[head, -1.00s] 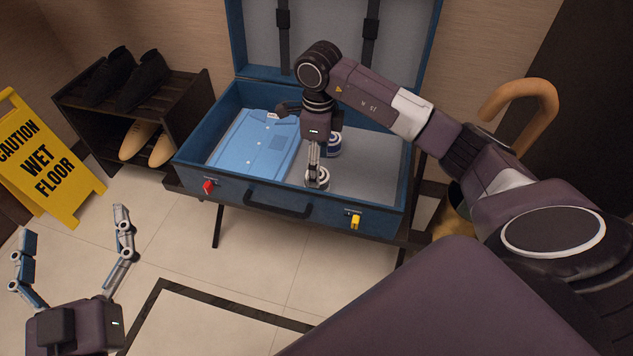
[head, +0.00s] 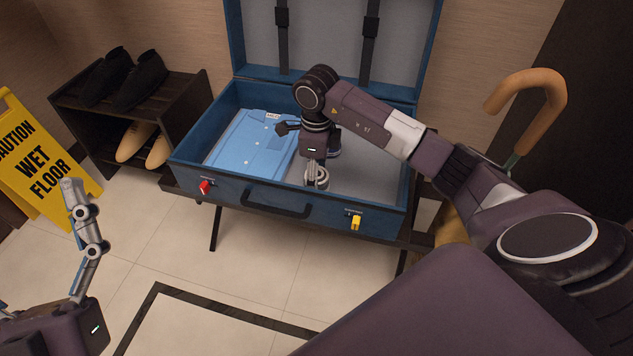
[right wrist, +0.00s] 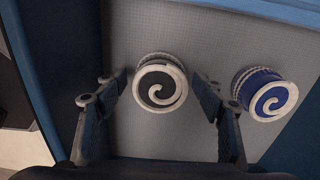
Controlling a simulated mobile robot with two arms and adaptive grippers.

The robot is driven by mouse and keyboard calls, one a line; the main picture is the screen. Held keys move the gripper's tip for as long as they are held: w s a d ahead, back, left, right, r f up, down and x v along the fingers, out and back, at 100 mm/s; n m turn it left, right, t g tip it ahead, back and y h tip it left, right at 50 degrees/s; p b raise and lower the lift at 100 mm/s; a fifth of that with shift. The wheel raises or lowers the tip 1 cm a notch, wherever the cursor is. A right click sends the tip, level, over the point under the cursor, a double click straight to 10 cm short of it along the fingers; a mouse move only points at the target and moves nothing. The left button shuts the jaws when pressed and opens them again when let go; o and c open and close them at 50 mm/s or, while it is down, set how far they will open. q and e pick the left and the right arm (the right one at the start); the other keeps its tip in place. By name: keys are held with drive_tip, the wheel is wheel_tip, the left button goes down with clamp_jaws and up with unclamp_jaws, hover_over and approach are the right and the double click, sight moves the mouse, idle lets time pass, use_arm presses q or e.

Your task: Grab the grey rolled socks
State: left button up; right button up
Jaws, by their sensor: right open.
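The grey rolled socks (right wrist: 160,84), a dark spiral roll with a pale rim, lie on the suitcase's grey lining. In the head view the roll (head: 316,180) shows near the front wall, partly hidden by my right gripper (head: 316,162). In the right wrist view my right gripper (right wrist: 163,90) is open, with one finger on each side of the grey socks; I cannot tell whether they touch. My left gripper (head: 75,200) is open and empty at the lower left, partly cut off by the picture's edge.
Blue rolled socks (right wrist: 266,94) lie right of the grey ones. A folded blue shirt (head: 246,140) fills the suitcase's left side. The open blue suitcase (head: 232,192) stands on a dark rack. A shoe shelf (head: 188,98) and a yellow wet-floor sign (head: 40,165) are at left.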

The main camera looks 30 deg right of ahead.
drive_tip(key=c, duration=1.2)
drive_tip(key=shift+c, duration=0.2)
drive_tip(key=shift+r, duration=0.15)
